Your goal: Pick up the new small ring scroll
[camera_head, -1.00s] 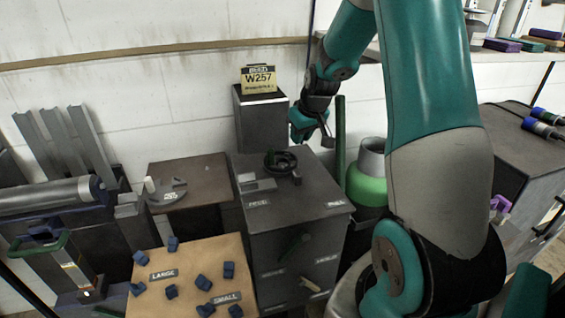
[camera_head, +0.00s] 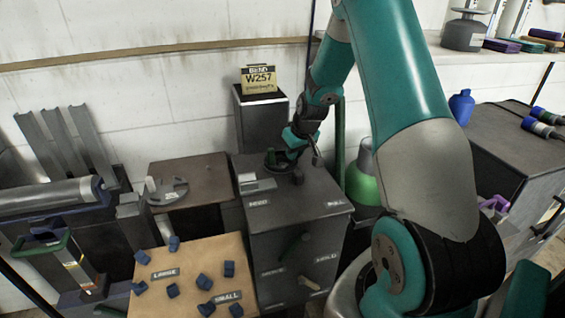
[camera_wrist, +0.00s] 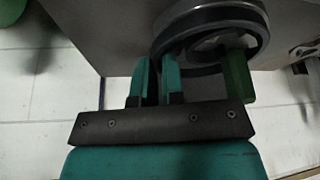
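No piece is clearly marked as the new small ring scroll. A dark round ring-shaped piece (camera_wrist: 215,35) shows in the wrist view, with a green block (camera_wrist: 238,78) at its lower right. I see nothing clearly held; contact with the ring cannot be told.
A tan board (camera_head: 205,255) labelled LARGE and SMALL holds several dark blue pieces. A dark box with a yellow W257 sign (camera_head: 259,80) stands behind the cabinet. A green cylinder (camera_head: 363,183) is at its right.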

